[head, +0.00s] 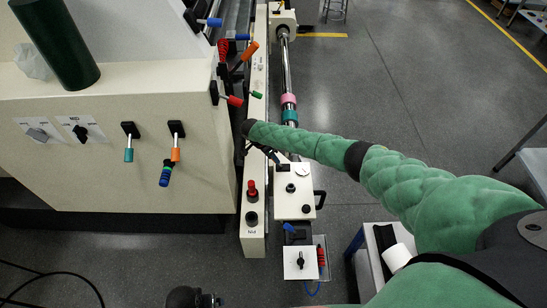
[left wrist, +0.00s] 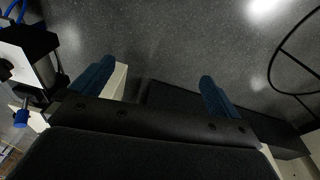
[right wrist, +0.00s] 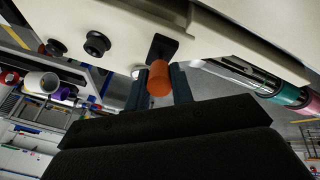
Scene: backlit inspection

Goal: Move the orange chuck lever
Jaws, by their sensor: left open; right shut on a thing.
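The orange chuck lever (right wrist: 159,78) shows in the right wrist view as an orange cylindrical grip on a black mount, fixed to a cream housing. My right gripper (right wrist: 160,90) is shut on it, with one finger on each side of the grip. In the head view my right gripper (head: 268,152) reaches the cream unit beside the long rail, and the arm and gripper hide the held lever there. My left gripper (left wrist: 155,90) is open and empty in the left wrist view, its fingers wide apart above the dark floor.
Another orange-handled lever (head: 176,154) and a teal one (head: 128,154) hang on the cream cabinet front (head: 100,110). A red knob (head: 252,187) stands on the narrow cream rail. A shaft with pink and teal bands (head: 289,104) lies beyond my right gripper. Open floor (head: 420,70) is at the right.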

